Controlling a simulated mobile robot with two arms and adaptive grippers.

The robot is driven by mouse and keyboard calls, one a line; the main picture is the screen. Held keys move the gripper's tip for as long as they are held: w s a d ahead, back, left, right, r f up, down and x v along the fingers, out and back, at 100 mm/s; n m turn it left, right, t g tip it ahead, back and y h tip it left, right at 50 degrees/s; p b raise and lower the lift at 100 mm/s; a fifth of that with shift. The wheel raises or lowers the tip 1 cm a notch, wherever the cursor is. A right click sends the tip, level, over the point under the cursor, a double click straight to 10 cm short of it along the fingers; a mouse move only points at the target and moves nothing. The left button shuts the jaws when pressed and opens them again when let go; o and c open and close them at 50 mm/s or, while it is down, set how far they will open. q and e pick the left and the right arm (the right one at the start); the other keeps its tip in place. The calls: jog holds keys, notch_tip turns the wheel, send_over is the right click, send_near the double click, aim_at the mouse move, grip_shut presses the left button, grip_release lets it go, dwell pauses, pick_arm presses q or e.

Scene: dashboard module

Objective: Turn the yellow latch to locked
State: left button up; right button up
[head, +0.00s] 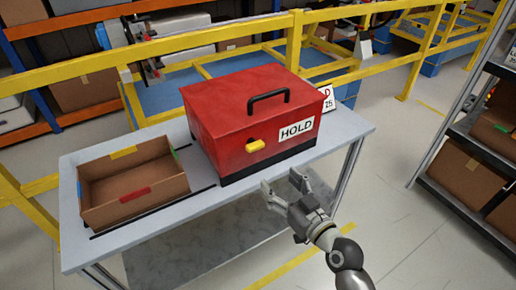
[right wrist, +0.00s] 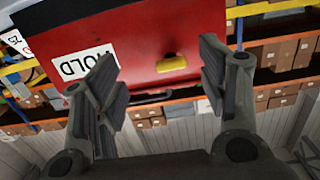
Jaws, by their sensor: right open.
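A red box (head: 240,115) with a black handle on its lid stands on the table. The yellow latch (head: 255,146) sits on its front face, left of a white HOLD label (head: 297,131). The latch bar lies roughly level, tilted slightly up to the right in the head view. My right gripper (head: 281,180) is open and empty, in front of and below the box front, apart from the latch. In the right wrist view, which is upside down, the latch (right wrist: 171,63) shows between the two spread fingers, beyond them. My left gripper is not in view.
The grey table (head: 85,240) also holds an open brown bin (head: 135,190) with coloured tabs, left of the box. A white sign (head: 327,97) stands behind the box's right side. A yellow rail (head: 215,50) runs behind the table. A shelf rack (head: 440,185) stands at right.

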aim_at(257, 149)
jog(key=shift+t+y, duration=0.3)
jog(key=w+a+r, duration=0.1)
jog(key=w+a, duration=0.1)
jog(key=w, duration=0.1)
jog(key=w+a+r+p, duration=0.1)
jog(key=w+a, duration=0.1)
jog(key=w, duration=0.1)
jog(key=w+a+r, duration=0.1)
jog(key=w, duration=0.2)
jog(key=shift+a+r, duration=0.4)
jog(key=shift+s, duration=0.1)
jog(key=c, duration=1)
